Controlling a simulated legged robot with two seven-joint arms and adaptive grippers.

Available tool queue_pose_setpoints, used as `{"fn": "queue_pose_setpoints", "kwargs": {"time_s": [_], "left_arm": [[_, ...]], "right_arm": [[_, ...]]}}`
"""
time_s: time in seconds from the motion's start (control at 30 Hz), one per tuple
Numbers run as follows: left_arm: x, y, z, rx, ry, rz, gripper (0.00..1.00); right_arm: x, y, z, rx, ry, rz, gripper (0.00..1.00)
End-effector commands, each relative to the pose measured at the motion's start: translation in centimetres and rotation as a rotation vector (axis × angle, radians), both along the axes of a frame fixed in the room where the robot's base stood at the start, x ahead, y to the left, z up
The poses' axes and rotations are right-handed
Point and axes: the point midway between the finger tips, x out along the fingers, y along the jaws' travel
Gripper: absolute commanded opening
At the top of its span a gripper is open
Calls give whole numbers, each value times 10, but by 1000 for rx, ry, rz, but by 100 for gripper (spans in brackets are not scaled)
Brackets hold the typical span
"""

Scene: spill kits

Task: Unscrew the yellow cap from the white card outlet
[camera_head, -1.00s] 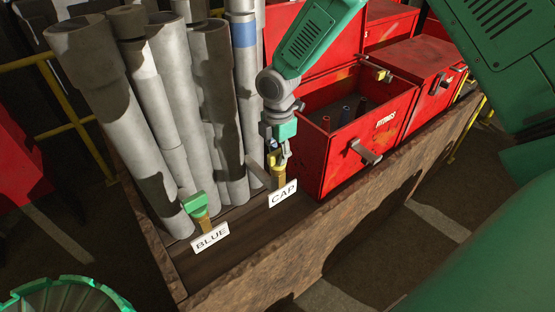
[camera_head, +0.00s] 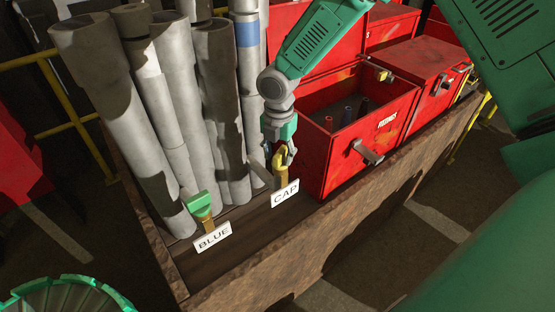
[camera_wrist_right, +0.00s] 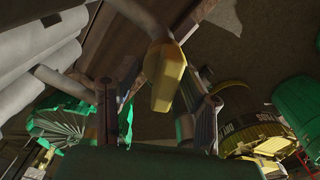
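The yellow cap and outlet (camera_head: 281,175) stand at the bench edge behind a white card reading CAP (camera_head: 285,192). I cannot tell cap from pipe in the head view. My right gripper (camera_head: 280,152) points down over the outlet's top. In the right wrist view the yellow cap (camera_wrist_right: 168,76) sits between the two separated fingers of the right gripper (camera_wrist_right: 157,108), with gaps visible beside it. A grey pipe stub (camera_wrist_right: 143,18) runs to it. A second outlet with a green top (camera_head: 201,203) has a white card reading BLUE (camera_head: 213,237). My left gripper is not in view.
Tall grey pipes (camera_head: 165,110) stand close to the left of the outlet. The wooden bench edge (camera_head: 270,250) runs along the front. Green barrels (camera_wrist_right: 300,105) show in the wrist view.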

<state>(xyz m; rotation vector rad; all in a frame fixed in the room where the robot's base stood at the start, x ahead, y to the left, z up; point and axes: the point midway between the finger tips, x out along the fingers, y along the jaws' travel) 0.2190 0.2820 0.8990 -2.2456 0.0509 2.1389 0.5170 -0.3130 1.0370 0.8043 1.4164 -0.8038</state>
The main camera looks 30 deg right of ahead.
Motion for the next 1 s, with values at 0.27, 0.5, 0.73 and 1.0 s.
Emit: {"fn": "queue_pose_setpoints", "kwargs": {"time_s": [0.27,0.5,0.73,1.0], "left_arm": [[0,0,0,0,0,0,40],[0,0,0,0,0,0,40],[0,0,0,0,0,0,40],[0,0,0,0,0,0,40]], "right_arm": [[0,-2,17,0,0,-1,38],[0,-2,36,0,0,-3,38],[0,-1,55,-1,0,-1,38],[-1,-2,69,0,2,-3,38]]}}
